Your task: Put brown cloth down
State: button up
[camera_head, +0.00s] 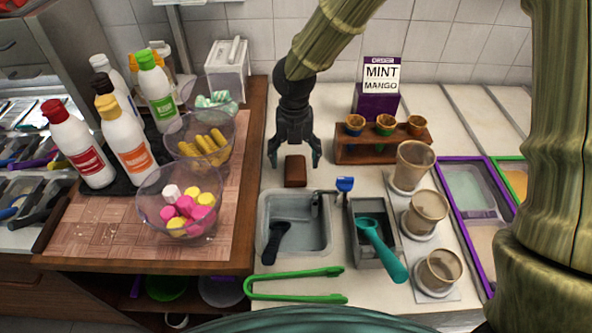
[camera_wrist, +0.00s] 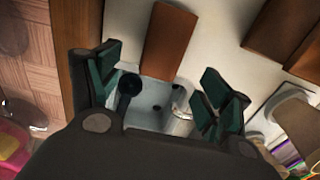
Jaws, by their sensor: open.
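The brown cloth (camera_head: 295,171) is a small folded block on the white counter, just behind the sink basin. It also shows in the wrist view (camera_wrist: 169,42) as a brown rectangle at the top centre, beyond the fingertips. My gripper (camera_head: 294,158) hangs above and around the cloth in the head view, its fingers spread apart. In the wrist view my gripper (camera_wrist: 160,85) has a wide gap between its dark green fingers, with nothing held. I cannot tell the exact height of the fingers above the counter.
The sink (camera_head: 293,226) holds a dark scoop (camera_head: 276,241). A wooden cone stand (camera_head: 352,153) is right of the gripper. A metal container (camera_head: 374,235) with a teal scoop (camera_head: 381,247) and green tongs (camera_head: 296,286) are nearer. Bowls and bottles crowd the wooden counter at left.

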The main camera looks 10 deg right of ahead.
aim_at(296, 173)
jog(key=shift+s+d+f+p, duration=0.1)
jog(key=shift+f+p, duration=0.2)
jog(key=shift+f, duration=1.25)
jog(key=shift+s+f+p, duration=0.1)
jog(key=shift+f+p, duration=0.15)
jog(key=shift+f, duration=1.25)
jog(key=c, duration=1.2)
jog(key=shift+o, duration=0.2)
